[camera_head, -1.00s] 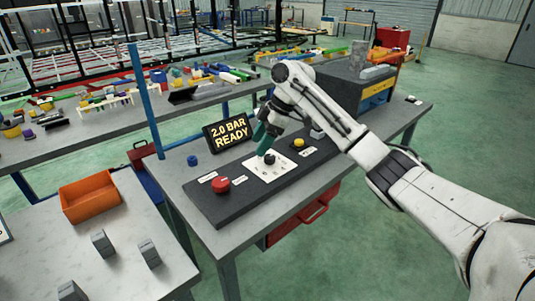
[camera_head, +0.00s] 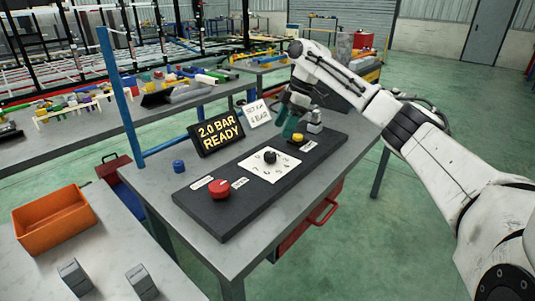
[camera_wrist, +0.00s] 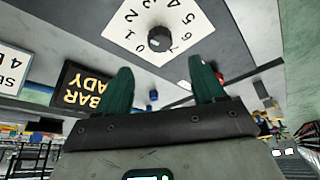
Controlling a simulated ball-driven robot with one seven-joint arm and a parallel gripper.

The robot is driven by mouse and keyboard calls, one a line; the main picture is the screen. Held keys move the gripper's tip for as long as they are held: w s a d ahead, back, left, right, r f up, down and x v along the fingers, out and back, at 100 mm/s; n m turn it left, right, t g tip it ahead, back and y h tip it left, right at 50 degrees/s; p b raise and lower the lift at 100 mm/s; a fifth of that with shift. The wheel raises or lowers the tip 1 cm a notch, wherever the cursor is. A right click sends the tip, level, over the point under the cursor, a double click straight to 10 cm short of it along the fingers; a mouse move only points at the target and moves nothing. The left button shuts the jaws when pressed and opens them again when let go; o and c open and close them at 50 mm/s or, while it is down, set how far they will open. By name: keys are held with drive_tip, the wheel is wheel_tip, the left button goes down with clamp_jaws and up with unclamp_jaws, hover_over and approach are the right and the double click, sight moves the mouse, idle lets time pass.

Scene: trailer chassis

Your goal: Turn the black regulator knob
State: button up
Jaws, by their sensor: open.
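The black regulator knob (camera_head: 270,157) sits on a white dial plate (camera_head: 285,168) in the middle of a dark panel (camera_head: 227,228). In the wrist view the knob (camera_wrist: 160,39) stands at the top centre, ringed by printed numbers on the plate (camera_wrist: 135,17). The knob's pointer is too small to read. My gripper (camera_wrist: 163,78) is open and empty, its two green fingers apart from the knob. In the head view my gripper (camera_head: 288,128) is behind and right of the knob, near the yellow button (camera_head: 297,138). A display (camera_head: 217,133) reads "2.0 BAR READY".
A red button (camera_head: 220,188) is on the panel left of the dial, and a grey part (camera_head: 314,122) is at its far right end. A small sign (camera_head: 257,112) with partly readable text stands behind. A blue cap (camera_head: 178,166) and an orange bin (camera_head: 54,221) are left.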

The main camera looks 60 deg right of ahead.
sight(270, 154)
drive_tip(key=x, duration=0.9)
drive_tip(key=shift+w+a+f, duration=0.15)
drive_tip(key=shift+a+f, duration=0.05)
drive_tip(key=shift+f, duration=0.15)
drive_tip(key=shift+c, duration=0.2)
drive_tip(key=c, duration=1)
drive_tip(key=shift+p, duration=0.35)
drive_tip(key=shift+a+r+p, duration=0.1)
drive_tip(key=shift+p, duration=0.4)
